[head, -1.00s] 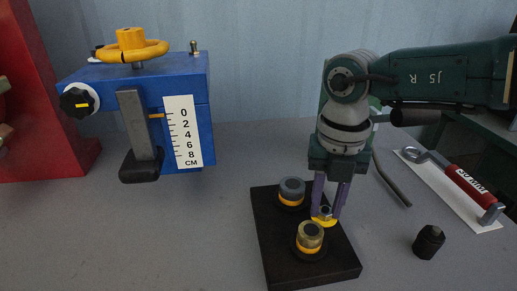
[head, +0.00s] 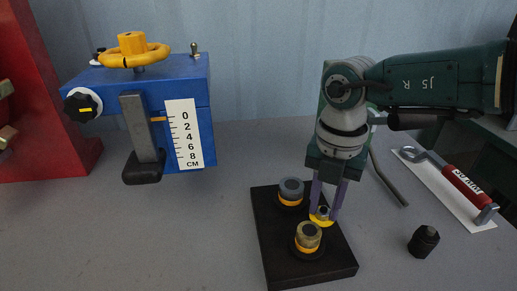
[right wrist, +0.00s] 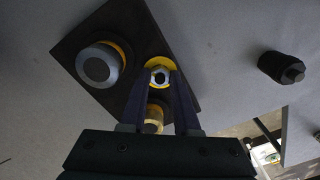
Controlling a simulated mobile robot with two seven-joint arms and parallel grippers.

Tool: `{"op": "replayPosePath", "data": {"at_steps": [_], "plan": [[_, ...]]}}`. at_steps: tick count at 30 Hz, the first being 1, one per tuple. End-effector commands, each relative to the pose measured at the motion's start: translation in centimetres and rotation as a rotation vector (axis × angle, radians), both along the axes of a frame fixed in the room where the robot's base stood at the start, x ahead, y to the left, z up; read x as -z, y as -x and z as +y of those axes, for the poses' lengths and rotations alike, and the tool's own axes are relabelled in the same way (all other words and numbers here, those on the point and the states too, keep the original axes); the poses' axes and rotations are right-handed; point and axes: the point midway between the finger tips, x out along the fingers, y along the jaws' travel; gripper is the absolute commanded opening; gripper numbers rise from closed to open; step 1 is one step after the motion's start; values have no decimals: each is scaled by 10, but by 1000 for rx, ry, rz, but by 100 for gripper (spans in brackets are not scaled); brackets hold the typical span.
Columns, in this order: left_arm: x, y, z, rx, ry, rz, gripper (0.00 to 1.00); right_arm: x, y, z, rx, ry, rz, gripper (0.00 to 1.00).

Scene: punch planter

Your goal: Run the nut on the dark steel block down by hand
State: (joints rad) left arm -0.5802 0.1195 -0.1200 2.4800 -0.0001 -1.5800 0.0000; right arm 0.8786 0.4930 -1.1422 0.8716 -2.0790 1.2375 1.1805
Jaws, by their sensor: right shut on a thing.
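The dark steel block (head: 310,262) lies flat on the bench, and it also shows in the right wrist view (right wrist: 125,22). The nut (right wrist: 160,76) sits over a yellow ring (right wrist: 158,63) on the block. In the head view the nut (head: 324,212) is partly hidden by the fingers. My right gripper (head: 325,208) comes down from above with its purple fingers on either side of the nut, shut on it. In the right wrist view its fingertips (right wrist: 160,80) touch the nut's sides. My left gripper is not in view.
A grey-topped round post (head: 291,188) and a brass-topped one (head: 308,236) stand on the block close to my fingers. A blue machine (head: 190,85) stands left. The bench front left is clear.

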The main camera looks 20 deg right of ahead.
Motion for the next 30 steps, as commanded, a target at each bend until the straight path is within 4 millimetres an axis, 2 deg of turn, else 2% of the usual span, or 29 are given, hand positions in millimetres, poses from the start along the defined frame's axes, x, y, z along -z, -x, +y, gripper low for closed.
{"op": "replayPosePath", "data": {"at_steps": [2,3,10,20,30], "plan": [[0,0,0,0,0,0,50,-1,0,1,0,-2,1,0],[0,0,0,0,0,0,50,-1,0,1,-1,-2,1,32],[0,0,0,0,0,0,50,0,0,0,-1,-1,0,58],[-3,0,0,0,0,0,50,-6,0,0,-1,-1,-1,60],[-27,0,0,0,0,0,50,-70,-1,0,-2,-2,-4,60]]}}
